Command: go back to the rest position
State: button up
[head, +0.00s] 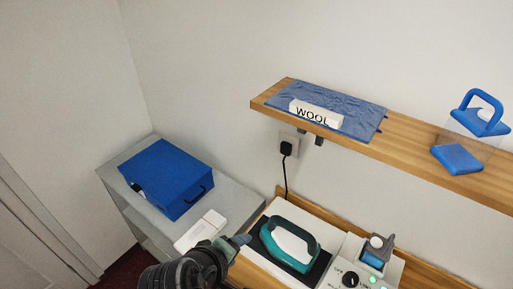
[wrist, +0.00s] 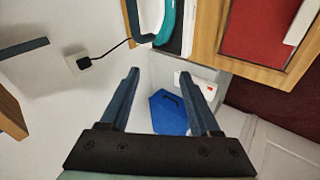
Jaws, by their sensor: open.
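My gripper shows at the bottom of the head view (head: 238,243), near the front edge of the grey cabinet and left of the teal iron. In the wrist view its two dark fingers (wrist: 165,82) stand wide apart with nothing between them in their grasp. The blue box seen past the fingers lies farther off. The gripper appears apart from everything around it, though its exact gap to the white item beside it is hard to tell in the head view.
A blue box (head: 167,177) and a white item (head: 201,231) lie on a grey cabinet (head: 240,205). A teal iron (head: 288,244) rests on a dark pad by a control panel (head: 352,277). A wooden shelf (head: 400,150) holds blue cloth, a WOOL sign (head: 316,113) and a blue-handled object (head: 482,112).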

jog(key=w+r+m+t+y+b, duration=0.1)
jog(key=w+r+m+t+b, duration=0.1)
jog(key=w+r+t, duration=0.5)
notch_tip(320, 180, up, 22)
jog(key=d+f+m+t+y+b, duration=0.1)
jog(key=d+m+t+y+b, duration=0.1)
jog(key=m+t, duration=0.2)
jog(key=s+d+r+m+t+b, duration=0.1)
jog(key=s+r+t, duration=0.3)
jog(key=r, duration=0.6)
jog(key=s+d+r+m+t, duration=0.2)
jog(key=s+r+t, duration=0.3)
jog(key=r, duration=0.5)
jog(key=s, duration=0.2)
jog(key=shift+s+m+b, duration=0.4)
jog(key=shift+a, duration=0.1)
